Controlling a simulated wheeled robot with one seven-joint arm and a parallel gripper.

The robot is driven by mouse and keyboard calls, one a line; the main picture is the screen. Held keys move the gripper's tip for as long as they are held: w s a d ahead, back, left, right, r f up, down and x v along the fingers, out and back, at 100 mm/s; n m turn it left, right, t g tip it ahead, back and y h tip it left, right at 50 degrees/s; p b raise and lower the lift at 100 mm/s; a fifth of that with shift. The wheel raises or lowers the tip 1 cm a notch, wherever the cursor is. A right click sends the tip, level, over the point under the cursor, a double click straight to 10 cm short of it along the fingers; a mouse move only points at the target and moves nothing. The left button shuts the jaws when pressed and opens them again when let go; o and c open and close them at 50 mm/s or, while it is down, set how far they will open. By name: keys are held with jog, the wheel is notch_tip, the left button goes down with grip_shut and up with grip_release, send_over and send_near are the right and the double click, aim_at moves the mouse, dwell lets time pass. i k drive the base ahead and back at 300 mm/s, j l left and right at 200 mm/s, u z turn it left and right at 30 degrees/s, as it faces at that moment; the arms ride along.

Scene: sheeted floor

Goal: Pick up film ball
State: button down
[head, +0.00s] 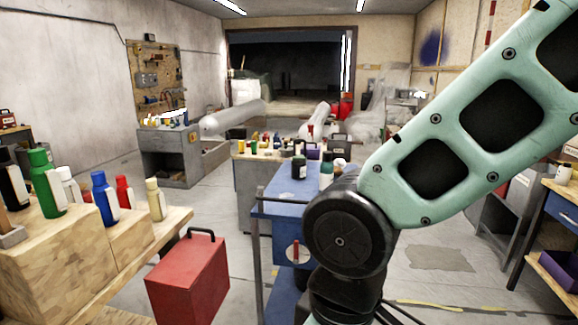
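I cannot pick out a film ball with certainty in the head view. Clear, crumpled plastic sheeting (378,112) hangs at the back right, and a pale wrapped heap (250,88) stands at the back centre. A small whitish item (340,163) sits on the blue cart (285,203), too small to identify. My arm's teal link and dark joint cross the right half and hide part of the cart and floor. My gripper is out of the picture.
A wooden bench (75,265) with several bottles stands at the left, beside a red box (188,278). A grey cabinet (168,158) stands behind. Shelving (552,215) is at the right. Bare floor (215,205) shows between the red box and the cabinet.

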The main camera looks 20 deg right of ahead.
aim_at(341, 163)
jog(key=z, duration=0.7)
jog(key=i+l+z, duration=0.4)
jog(key=i, duration=0.3)
jog(key=i+z, duration=0.4)
jog(key=i, duration=0.3)
jog(key=i+l+u, duration=0.15)
jog(key=i+u, duration=0.3)
jog(key=i+l+u, duration=0.4)
jog(key=i, duration=0.2)
jog(key=i+l+u, duration=0.85)
jog(key=l, duration=0.1)
